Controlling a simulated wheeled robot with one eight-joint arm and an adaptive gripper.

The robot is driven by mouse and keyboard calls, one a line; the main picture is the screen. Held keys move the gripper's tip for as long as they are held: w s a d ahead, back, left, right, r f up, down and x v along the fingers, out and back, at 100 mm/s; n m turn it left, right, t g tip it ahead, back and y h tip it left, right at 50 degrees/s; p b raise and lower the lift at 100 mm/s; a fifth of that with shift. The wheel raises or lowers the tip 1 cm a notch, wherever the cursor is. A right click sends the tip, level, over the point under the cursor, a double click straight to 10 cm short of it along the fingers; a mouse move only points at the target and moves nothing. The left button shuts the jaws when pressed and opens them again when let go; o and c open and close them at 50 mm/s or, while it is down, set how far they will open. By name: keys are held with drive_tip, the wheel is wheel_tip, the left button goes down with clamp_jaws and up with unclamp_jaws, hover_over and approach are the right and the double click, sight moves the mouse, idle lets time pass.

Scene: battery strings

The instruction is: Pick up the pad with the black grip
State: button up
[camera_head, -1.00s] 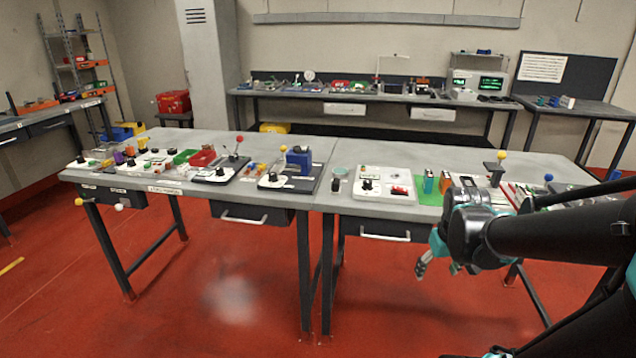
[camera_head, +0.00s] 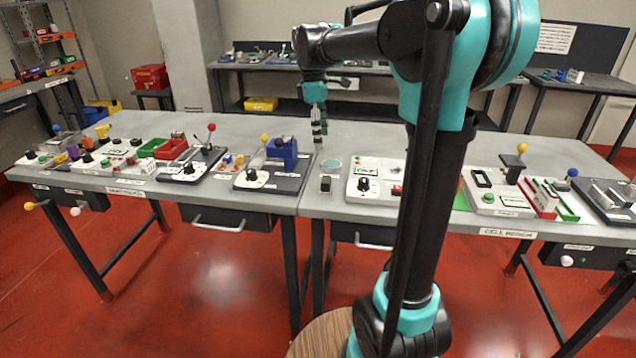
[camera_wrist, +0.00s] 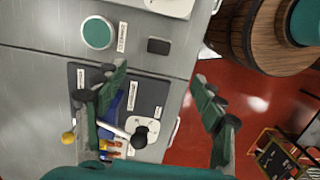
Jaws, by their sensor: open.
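A small black block (camera_head: 326,184), which looks like the pad's black grip, stands near the front edge of the table. It also shows in the wrist view (camera_wrist: 158,46); any pad under it cannot be made out. A round teal disc (camera_head: 331,164) lies just behind it, and shows in the wrist view too (camera_wrist: 98,33). My gripper (camera_head: 319,140) points down above the table, behind the disc and right of the blue device. In the wrist view my gripper (camera_wrist: 160,75) is open and empty, its fingers wide apart, with the black block beyond the fingertips.
The dark board with the blue device (camera_head: 281,148) and a yellow-knobbed lever stands left of the block. A white panel with a black knob (camera_head: 364,184) stands close at its right. My arm hides part of the right table. Bare grey table lies behind the disc.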

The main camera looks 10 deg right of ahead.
approach(326, 179)
drive_tip(key=f, duration=0.2)
drive_tip(key=d+f, duration=0.1)
drive_tip(key=f, duration=0.2)
drive_tip(key=shift+s+f, duration=0.1)
drive_tip(key=shift+s, duration=0.1)
drive_tip(key=shift+d+f, duration=0.15)
drive_tip(key=shift+f, duration=2.5)
drive_tip(key=shift+c, duration=0.3)
drive_tip(key=c, duration=1.2)
